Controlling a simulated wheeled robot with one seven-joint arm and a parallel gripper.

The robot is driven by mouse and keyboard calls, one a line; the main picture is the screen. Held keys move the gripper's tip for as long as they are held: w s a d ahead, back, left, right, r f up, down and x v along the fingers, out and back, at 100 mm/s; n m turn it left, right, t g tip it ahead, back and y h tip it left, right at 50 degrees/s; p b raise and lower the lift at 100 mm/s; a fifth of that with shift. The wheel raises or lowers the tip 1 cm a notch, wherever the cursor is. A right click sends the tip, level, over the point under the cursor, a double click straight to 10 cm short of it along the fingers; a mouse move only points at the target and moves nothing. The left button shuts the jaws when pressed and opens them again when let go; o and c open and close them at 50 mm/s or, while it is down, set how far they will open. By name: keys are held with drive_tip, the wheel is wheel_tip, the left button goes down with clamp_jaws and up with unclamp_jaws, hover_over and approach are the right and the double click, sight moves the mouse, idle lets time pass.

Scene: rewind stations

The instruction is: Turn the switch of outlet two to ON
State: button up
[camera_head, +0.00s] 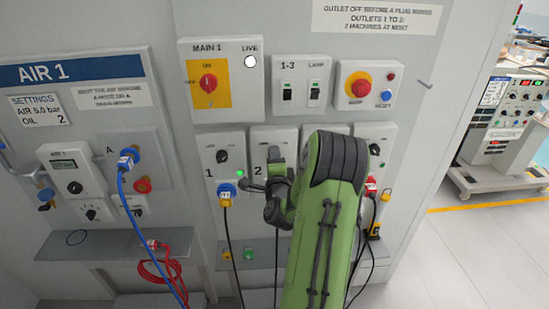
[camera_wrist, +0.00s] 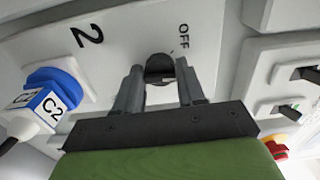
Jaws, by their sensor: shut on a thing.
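The outlet two panel (camera_head: 262,137) is the grey-white box marked 2 in the lower row of the head view. It fills much of the wrist view (camera_wrist: 120,35), where the 2 and an OFF label are readable. Its dark round switch (camera_wrist: 159,66) sits between the fingertips of my gripper (camera_wrist: 160,72), beside the OFF label. The gripper is shut on this switch. In the head view my gripper (camera_head: 274,168) and green arm cover the switch. A C2-tagged plug (camera_wrist: 45,103) sits in the blue socket (camera_wrist: 65,78) of the panel. The switch's exact pointing is hard to tell.
Outlet one (camera_head: 222,153) stands just left, with a dark switch, a lit green lamp (camera_head: 240,174) and a plug. Above are the red main switch (camera_head: 208,83) and the 1-3 lamp box (camera_head: 302,84). A shelf (camera_head: 255,250) and hanging cables lie below.

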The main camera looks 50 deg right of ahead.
drive_tip(key=shift+m+p, duration=0.5)
drive_tip(key=shift+m, duration=3.3)
drive_tip(key=o, duration=1)
